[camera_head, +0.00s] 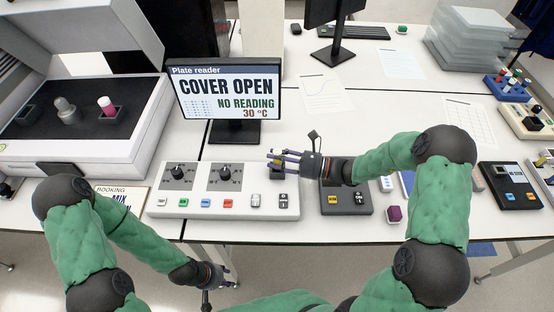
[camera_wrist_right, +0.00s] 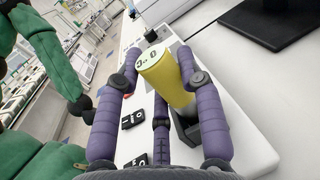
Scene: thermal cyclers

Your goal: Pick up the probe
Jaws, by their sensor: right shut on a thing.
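The probe (camera_wrist_right: 170,78) shows in the right wrist view as a yellow, tapered body with a pale, marked end. It stands at a dark holder (camera_wrist_right: 187,128) on the white control panel (camera_head: 165,203); I cannot tell if it is clear of the holder. My right gripper (camera_head: 284,157) is shut on it, with purple fingers on either side. In the head view, the fingers hide most of the probe, and the dark holder (camera_head: 277,173) shows below them. My left gripper (camera_head: 216,276) hangs low, in front of the table edge, away from the probe; its fingers are too small to judge.
The panel has two dials (camera_head: 180,175) and several buttons. A monitor (camera_head: 228,90) reading "COVER OPEN" stands behind it. The plate reader (camera_head: 80,150) is at left, its cover raised. A dark box (camera_head: 345,200) and a purple block (camera_head: 394,214) lie to the right.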

